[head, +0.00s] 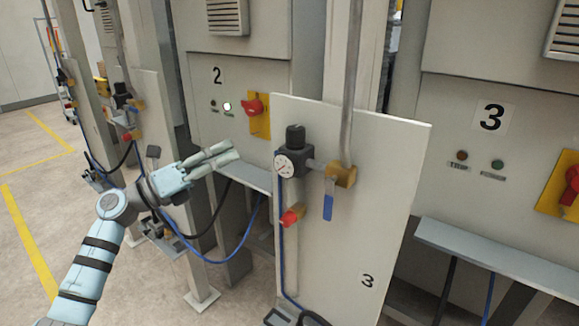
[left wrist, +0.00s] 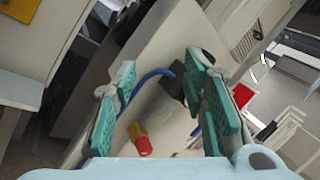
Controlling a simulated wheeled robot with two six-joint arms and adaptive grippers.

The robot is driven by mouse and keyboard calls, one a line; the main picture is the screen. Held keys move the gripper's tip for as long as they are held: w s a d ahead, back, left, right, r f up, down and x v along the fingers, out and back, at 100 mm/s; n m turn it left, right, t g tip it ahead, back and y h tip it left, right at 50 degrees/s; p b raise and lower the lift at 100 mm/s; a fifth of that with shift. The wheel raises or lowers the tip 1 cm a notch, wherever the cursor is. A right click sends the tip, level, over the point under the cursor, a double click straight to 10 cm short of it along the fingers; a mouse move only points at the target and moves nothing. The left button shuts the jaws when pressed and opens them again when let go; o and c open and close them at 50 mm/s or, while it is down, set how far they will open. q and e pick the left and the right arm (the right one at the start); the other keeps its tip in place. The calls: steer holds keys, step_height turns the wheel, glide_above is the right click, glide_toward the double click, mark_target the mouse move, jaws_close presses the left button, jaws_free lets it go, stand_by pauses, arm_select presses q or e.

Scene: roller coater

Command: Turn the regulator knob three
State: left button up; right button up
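The black regulator knob three (head: 295,136) sits on top of a regulator with a round white gauge (head: 283,165), on the panel (head: 385,190) marked 3. My left gripper (head: 236,151) is left of the knob, apart from it, with its fingers pointing right towards the panel. In the left wrist view the two green fingers (left wrist: 160,105) stand wide apart, with nothing held. A dark part (left wrist: 173,86), seemingly of the regulator, shows beyond and between them; I cannot make out the knob clearly there. My right gripper is not in view.
A blue-handled lever (head: 328,204) hangs from a brass valve (head: 341,174) right of the regulator. A red valve (head: 291,218) is below it and also shows in the left wrist view (left wrist: 140,138). A vertical pipe (head: 351,80) rises above. Cabinet 2 (head: 225,140) stands behind my gripper.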

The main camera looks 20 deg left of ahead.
mark_target(287, 134)
arm_select(q)
steer(key=s+d+r+m+g+b, duration=0.1)
steer(key=s+d+r+m+g, duration=0.2)
steer(key=s+r+m, duration=0.5)
steer(key=shift+m+y, duration=0.4)
steer(key=shift+m, duration=0.2)
steer(key=f+x, duration=0.1)
steer(key=x, duration=0.3)
steer(key=p+x, duration=0.1)
steer(key=x, duration=0.3)
steer(key=f+p+x, duration=0.1)
steer(key=x, duration=0.4)
steer(key=shift+w+a+f, duration=0.2)
steer(key=shift+w+f, duration=0.1)
steer(key=shift+w, duration=0.15)
steer(key=shift+w+d, duration=0.35)
steer(key=shift+d, duration=0.1)
steer(key=shift+w+f, duration=0.15)
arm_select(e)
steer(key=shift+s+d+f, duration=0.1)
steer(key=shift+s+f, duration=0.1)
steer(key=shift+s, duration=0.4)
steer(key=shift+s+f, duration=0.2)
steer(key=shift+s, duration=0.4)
arm_select(q)
steer(key=c, duration=0.9)
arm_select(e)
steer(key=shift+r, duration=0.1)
